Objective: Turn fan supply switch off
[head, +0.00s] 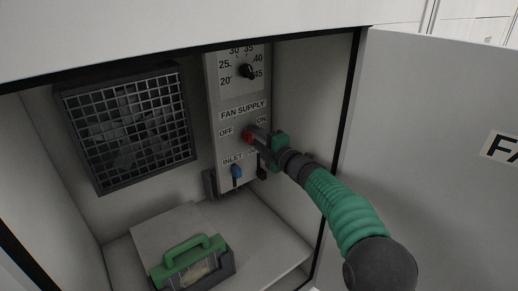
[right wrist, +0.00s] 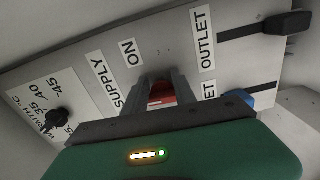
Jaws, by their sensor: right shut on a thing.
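The red fan supply switch (head: 246,138) is on the grey control panel (head: 227,93) inside the open cabinet, under the FAN SUPPLY label. OFF is marked on its left and ON on its right. My right gripper (head: 252,136) is shut on the switch, coming in from the lower right. In the right wrist view the red switch (right wrist: 161,95) shows between the two fingers, close to the ON label (right wrist: 131,52). The fingers hide most of it, so I cannot tell which way it is set. My left gripper is not in view.
A black dial (head: 246,71) is above the switch; a blue inlet lever (head: 236,172) and a black outlet lever (head: 262,173) are below. A caged fan (head: 127,125) is at left. A green-handled box (head: 193,264) is on the cabinet floor. The open door (head: 440,130) stands right.

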